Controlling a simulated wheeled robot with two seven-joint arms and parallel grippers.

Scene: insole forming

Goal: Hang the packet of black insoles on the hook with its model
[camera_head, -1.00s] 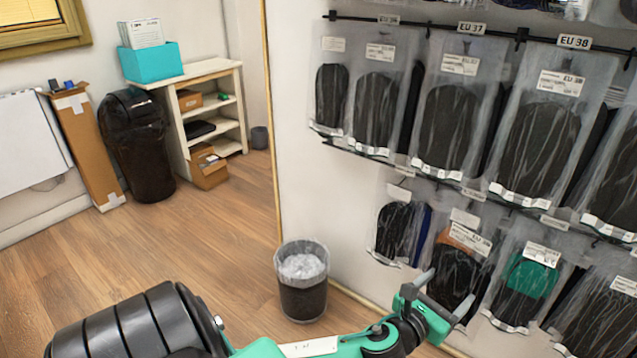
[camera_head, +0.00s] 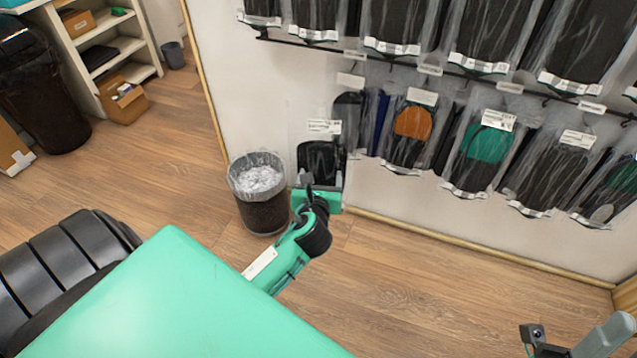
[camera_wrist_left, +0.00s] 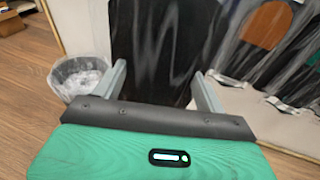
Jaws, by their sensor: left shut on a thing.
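The packet of black insoles (camera_head: 318,158) is a clear bag with a white label at its top. It hangs upright in my left gripper (camera_head: 320,182), left of the lower row of packets and in front of the white wall. In the left wrist view, the black packet (camera_wrist_left: 155,45) fills the space between the two grey fingers (camera_wrist_left: 160,78), which are shut on it. Its lower part is hidden by the gripper. The lower row holds packets with black (camera_head: 347,115), orange (camera_head: 413,124) and green (camera_head: 487,144) insoles. Part of my right gripper (camera_head: 572,340) shows at the bottom right.
A bin with a white liner (camera_head: 262,195) stands on the floor just left of the held packet. The upper rack rail (camera_head: 450,68) carries several black packets. A shelf (camera_head: 100,52) and a dark bin (camera_head: 42,95) are at the far left. The floor below the packets is clear.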

